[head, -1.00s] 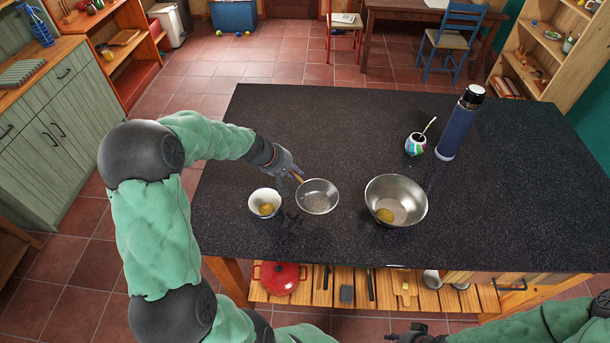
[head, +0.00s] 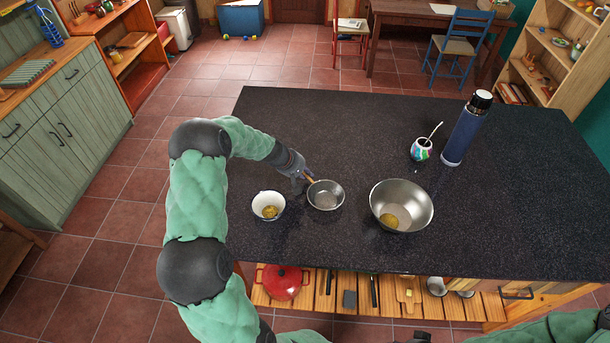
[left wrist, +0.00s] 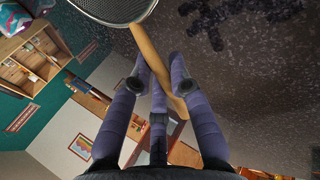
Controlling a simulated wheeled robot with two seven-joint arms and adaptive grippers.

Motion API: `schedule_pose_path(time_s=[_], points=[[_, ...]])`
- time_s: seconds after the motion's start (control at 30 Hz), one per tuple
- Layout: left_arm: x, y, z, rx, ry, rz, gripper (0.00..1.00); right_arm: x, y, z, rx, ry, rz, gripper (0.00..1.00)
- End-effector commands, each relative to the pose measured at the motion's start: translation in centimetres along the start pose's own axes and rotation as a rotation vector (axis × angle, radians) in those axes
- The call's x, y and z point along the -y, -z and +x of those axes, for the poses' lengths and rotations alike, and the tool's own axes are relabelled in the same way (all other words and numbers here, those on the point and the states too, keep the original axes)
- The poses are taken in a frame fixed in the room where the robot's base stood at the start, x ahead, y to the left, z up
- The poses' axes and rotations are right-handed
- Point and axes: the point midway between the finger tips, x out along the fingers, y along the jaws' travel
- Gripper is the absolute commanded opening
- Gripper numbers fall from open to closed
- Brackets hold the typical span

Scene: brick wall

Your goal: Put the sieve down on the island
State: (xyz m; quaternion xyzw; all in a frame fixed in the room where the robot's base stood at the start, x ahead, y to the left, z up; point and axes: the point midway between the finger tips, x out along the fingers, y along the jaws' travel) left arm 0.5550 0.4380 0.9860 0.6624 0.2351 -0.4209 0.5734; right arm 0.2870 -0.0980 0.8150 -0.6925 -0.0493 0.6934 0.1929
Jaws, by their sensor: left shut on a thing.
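The sieve (head: 325,196) is a small round metal mesh bowl with a wooden handle. It is at the left part of the dark island top (head: 500,190), between a white bowl and a steel bowl. My left gripper (head: 303,175) is shut on its handle. In the left wrist view the wooden handle (left wrist: 150,52) runs between the fingers (left wrist: 158,78), and part of the mesh rim (left wrist: 112,12) shows at the top. I cannot tell whether the sieve touches the island top. My right gripper is not clearly in view; only a dark part shows at the bottom edge.
A white bowl (head: 268,205) with something yellow stands left of the sieve. A steel bowl (head: 401,215) with yellow contents stands to its right. A colourful cup (head: 421,149) and a blue flask (head: 461,135) stand farther back right. The island's back middle is clear.

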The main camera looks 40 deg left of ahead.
Motion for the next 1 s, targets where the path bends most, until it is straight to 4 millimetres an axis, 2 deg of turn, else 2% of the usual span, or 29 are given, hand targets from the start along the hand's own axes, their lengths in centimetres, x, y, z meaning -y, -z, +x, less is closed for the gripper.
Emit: schedule_pose_path(time_s=[0.1, 0.47, 0.5, 0.57, 1.0], points=[[0.54, 0.07, 0.82, -0.001, -0.001, 0.0, 0.0, -0.09, 0.0, 0.27, 0.0, 0.0, 0.0, 0.37], [0.73, 0.07, 1.08, -0.001, -0.001, 0.0, 0.0, -0.22, 0.02, 0.63, 0.0, 0.0, 0.0, 0.37], [0.73, 0.05, 1.07, -0.001, -0.001, 0.0, 0.25, -0.21, 0.02, 0.6, 0.0, 0.0, 0.0, 0.37], [0.7, 0.05, 1.02, -0.001, -0.001, 0.0, 0.42, -0.19, 0.01, 0.54, 0.0, 0.0, 0.0, 0.37], [0.48, 0.05, 0.68, -0.001, -0.001, 0.0, 0.43, -0.05, 0.0, 0.14, 0.0, 0.0, 0.0, 0.37]])
